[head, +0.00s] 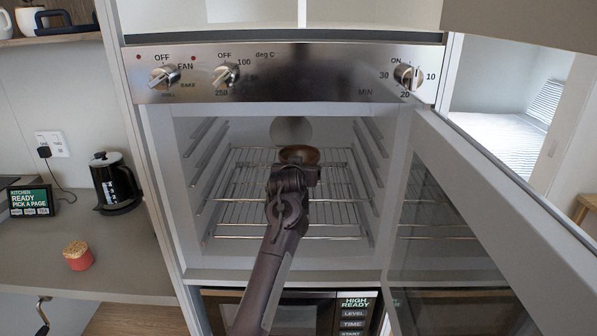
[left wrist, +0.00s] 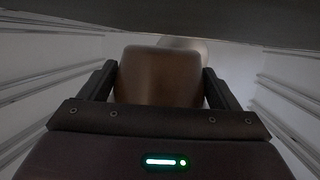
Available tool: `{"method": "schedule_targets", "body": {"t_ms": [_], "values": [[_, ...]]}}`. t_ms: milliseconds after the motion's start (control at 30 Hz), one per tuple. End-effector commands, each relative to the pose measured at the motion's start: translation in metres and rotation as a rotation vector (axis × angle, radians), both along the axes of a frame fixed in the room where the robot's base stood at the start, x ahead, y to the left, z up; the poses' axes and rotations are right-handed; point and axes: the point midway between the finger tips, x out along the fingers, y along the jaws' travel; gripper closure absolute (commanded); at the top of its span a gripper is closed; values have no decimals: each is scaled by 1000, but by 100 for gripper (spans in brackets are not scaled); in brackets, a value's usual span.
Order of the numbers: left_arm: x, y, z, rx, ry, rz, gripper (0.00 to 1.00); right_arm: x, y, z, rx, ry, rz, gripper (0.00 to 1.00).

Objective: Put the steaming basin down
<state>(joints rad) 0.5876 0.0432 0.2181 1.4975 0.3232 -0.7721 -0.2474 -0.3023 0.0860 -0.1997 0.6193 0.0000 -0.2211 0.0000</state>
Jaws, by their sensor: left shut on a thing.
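The basin (head: 299,154) is a small brown bowl inside the open oven, over the back part of the wire rack (head: 235,192). No steam shows. My left gripper (head: 294,172) reaches into the oven and is shut on the basin. In the left wrist view the brown basin (left wrist: 160,75) sits between the two dark fingers, which touch its sides. I cannot tell whether its base touches the rack, because my gripper and arm hide it. My right gripper is not in view.
The oven door (head: 500,220) stands open on the right. Side rails line the cavity, and a knob panel (head: 290,75) is above. The rack is otherwise clear.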

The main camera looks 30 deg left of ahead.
Motion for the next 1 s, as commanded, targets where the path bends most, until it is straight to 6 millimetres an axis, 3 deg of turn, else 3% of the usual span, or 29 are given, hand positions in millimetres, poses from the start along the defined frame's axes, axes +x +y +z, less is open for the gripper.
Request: {"method": "schedule_targets", "body": {"t_ms": [167, 500, 533, 633, 1000], "values": [[0, 0, -14, 1, -3, 0, 48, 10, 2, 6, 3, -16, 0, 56], [0, 0, -18, 3, -3, 0, 48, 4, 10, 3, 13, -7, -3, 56], [0, 0, -19, 1, -1, 0, 14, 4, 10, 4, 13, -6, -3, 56], [0, 0, -18, 1, -1, 0, 1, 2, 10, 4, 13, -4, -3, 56], [-5, -2, -14, 2, -2, 0, 0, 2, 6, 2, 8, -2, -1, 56]]}}
